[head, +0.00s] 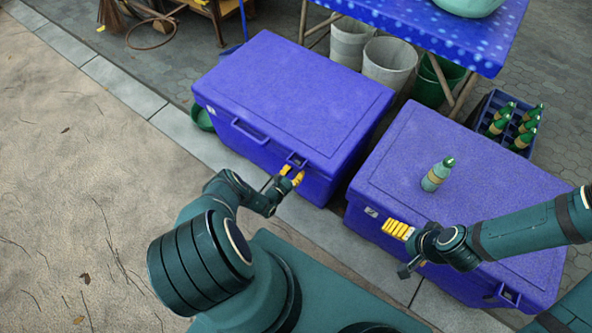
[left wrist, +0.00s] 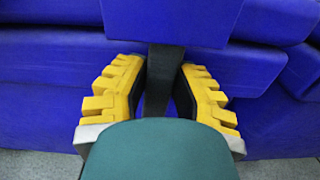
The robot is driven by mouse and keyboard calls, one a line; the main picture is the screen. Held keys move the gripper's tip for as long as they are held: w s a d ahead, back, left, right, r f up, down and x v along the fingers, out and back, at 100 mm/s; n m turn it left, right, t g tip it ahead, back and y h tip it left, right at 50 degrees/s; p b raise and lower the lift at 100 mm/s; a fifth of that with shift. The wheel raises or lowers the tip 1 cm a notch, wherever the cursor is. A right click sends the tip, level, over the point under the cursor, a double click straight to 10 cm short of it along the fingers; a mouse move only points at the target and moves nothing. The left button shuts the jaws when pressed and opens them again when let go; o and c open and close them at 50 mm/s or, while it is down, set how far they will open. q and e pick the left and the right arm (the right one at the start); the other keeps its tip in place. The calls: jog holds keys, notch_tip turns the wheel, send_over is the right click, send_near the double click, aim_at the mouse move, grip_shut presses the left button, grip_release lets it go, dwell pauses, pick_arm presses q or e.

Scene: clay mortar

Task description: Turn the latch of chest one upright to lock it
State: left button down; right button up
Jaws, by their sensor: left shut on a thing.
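Two blue chests stand side by side: the left chest (head: 290,95) and the right chest (head: 450,180). I cannot read which is number one. My left gripper (head: 292,175) is at the front of the left chest, shut on its dark latch (left wrist: 166,62). In the left wrist view the latch runs straight up and down in the picture between the yellow fingers; its lower end is hidden by the gripper. My right gripper (head: 397,229) is at the front edge of the right chest; its finger gap is not clear. The right chest's latch (head: 509,295) is at its front right.
A green bottle (head: 437,175) stands on the right chest's lid. A blue crate (head: 482,113) of bottles is behind it. Buckets (head: 389,63) stand under a blue-clothed table (head: 425,25). Pavement at the left is open.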

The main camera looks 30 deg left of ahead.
pick_arm(q)
jog(key=shift+w+r+n, duration=0.1)
jog(key=shift+n, duration=0.3)
jog(key=c, duration=0.7)
grip_release()
jog(key=shift+c, duration=0.2)
jog(key=shift+s, duration=0.45)
jog(key=s, duration=1.1)
jog(key=shift+a, duration=0.45)
